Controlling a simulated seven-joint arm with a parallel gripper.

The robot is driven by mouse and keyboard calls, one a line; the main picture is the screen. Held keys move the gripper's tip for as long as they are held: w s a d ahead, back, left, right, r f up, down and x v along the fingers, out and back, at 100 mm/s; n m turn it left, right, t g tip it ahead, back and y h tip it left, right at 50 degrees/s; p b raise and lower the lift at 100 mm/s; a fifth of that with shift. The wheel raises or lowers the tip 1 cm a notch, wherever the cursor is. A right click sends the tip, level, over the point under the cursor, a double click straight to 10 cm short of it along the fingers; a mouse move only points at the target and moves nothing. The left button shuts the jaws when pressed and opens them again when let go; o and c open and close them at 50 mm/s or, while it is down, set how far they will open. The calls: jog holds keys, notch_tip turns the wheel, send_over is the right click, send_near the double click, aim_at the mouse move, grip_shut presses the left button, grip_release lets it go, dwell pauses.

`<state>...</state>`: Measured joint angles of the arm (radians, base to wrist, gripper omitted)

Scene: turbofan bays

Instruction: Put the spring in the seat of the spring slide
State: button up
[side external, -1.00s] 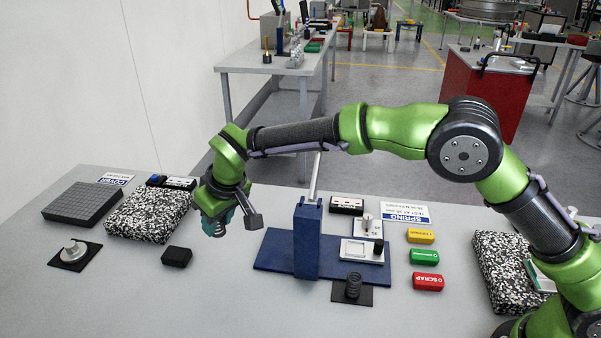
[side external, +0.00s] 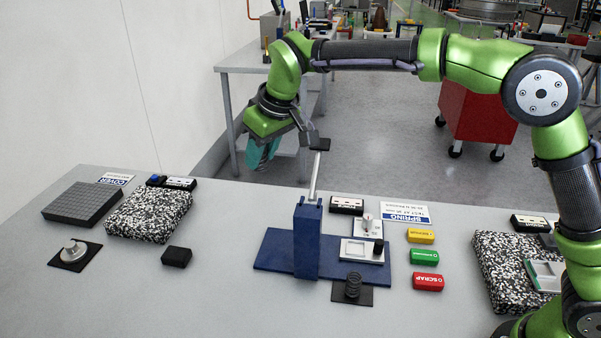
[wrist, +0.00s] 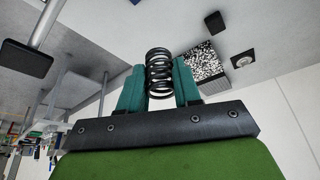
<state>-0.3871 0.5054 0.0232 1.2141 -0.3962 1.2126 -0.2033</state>
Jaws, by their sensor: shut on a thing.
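My gripper (side external: 262,154) has teal fingers and is raised above the bench, left of the blue lever stand. In the wrist view my gripper (wrist: 159,84) is shut on a black coil spring (wrist: 159,66), which sticks out beyond the fingertips. A second black spring (side external: 353,285) stands on a dark pad at the front of the bench. A white plate with a framed recess and a black knob (side external: 360,251) lies on the blue base. I cannot tell for sure whether this plate is the spring slide; its seat is not clear.
The blue stand (side external: 307,240) carries a tilted lever with a black handle (side external: 319,144), close to my gripper's right. Yellow, green and red labelled blocks (side external: 425,257) lie right of the base. A speckled block (side external: 148,214) and a dark block (side external: 176,257) lie left.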

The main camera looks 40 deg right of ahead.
jog(key=s+d, duration=0.1)
jog(key=d, duration=0.2)
jog(key=s+d, duration=0.2)
jog(key=d, duration=0.1)
jog(key=s+d+r, duration=0.1)
jog(key=d, duration=0.2)
jog(key=shift+s, duration=0.3)
jog(key=s+d+f, duration=0.3)
jog(key=s+d, duration=0.4)
jog(key=s, duration=0.2)
send_near(351, 246)
jog(key=shift+w+a+f, duration=0.1)
jog(key=shift+w+a, duration=0.1)
jog(key=shift+w, duration=0.25)
jog(key=shift+w+a+f, duration=0.15)
jog(key=shift+w+a, duration=0.1)
jog(key=shift+w, duration=0.2)
jog(key=shift+f, duration=2.15)
jog(key=shift+f, duration=0.2)
jog(key=o, duration=1.1)
jog(key=shift+c, duration=0.2)
jog(key=shift+d+r, duration=0.1)
jog(key=shift+r, duration=0.05)
